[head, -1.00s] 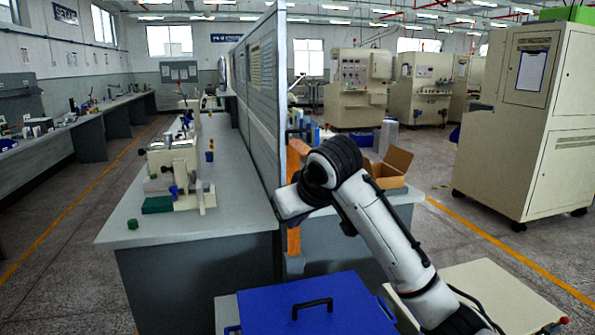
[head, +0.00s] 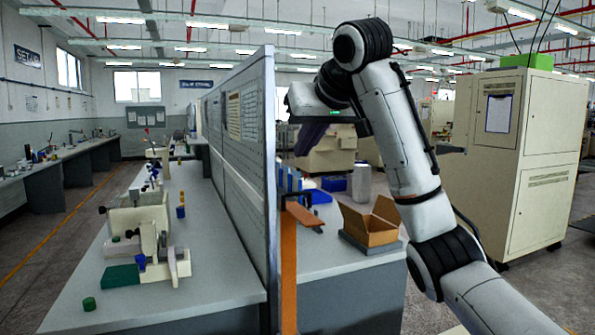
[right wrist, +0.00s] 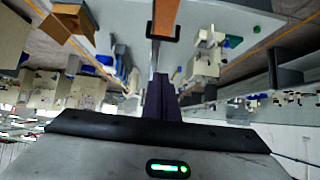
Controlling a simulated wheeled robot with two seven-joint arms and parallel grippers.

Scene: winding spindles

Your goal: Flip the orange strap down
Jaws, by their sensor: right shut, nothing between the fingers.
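The orange strap (head: 305,217) hangs off the right side of the grey partition's near end. Its flap sticks out to the right, sloping slightly down, over the right-hand bench. Below it, a vertical orange band (head: 289,275) runs down the partition's end. My right gripper (head: 309,143) is above the flap in the head view, apart from it, fingers pointing down, shut and empty. In the right wrist view the dark shut fingers (right wrist: 161,98) point toward an orange piece (right wrist: 166,20) at the top edge. My left gripper is not in view.
The tall partition (head: 245,150) divides two benches. The left bench holds a cream machine (head: 135,215) and a green block (head: 120,276). An open cardboard box (head: 370,222) and a grey cylinder (head: 361,183) stand on the right bench, near the strap. A large cream cabinet (head: 525,160) stands at right.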

